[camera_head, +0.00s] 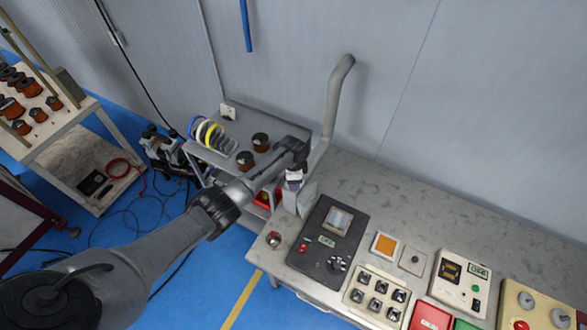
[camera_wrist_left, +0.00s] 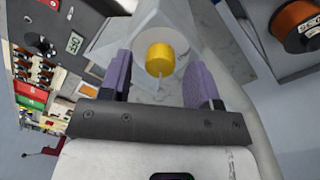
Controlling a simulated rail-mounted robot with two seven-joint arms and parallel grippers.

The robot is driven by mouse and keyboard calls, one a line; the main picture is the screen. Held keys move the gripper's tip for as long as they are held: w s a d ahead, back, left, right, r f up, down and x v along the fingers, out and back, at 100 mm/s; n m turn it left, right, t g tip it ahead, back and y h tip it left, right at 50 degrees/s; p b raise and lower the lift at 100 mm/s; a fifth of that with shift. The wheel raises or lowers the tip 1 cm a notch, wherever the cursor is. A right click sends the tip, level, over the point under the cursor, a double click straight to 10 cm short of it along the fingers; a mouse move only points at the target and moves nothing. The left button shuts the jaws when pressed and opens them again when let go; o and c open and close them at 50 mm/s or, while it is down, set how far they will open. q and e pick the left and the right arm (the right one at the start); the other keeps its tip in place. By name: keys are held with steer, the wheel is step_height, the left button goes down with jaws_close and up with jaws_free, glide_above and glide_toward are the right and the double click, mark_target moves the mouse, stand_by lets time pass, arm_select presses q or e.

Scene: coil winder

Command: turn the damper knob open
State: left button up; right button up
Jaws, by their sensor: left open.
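The damper knob (camera_wrist_left: 159,58) is a small yellow cylinder on a pale grey, angular housing, which shows in the wrist view (camera_wrist_left: 150,22). In the head view the housing (camera_head: 305,203) stands at the left end of the bench, and the knob is hidden by my gripper. My left gripper (camera_head: 294,178) is over the housing. In the wrist view its purple-grey fingers (camera_wrist_left: 160,82) are open, one on each side of the knob, with visible gaps. Whether the fingertips reach the knob's depth is hard to tell. My right gripper is in neither view.
A grey pipe (camera_head: 336,100) rises behind the housing. A dark control panel (camera_head: 328,242) lies to its right, with several switch boxes beyond. A shelf cart (camera_head: 230,152) with wire spools stands to the left. The bench's back strip (camera_head: 420,205) is clear.

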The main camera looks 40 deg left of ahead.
arm_select(q)
step_height(320, 180, up, 13)
steer(key=shift+w+a, duration=0.2)
steer(key=shift+a, duration=0.05)
stand_by(0.8)
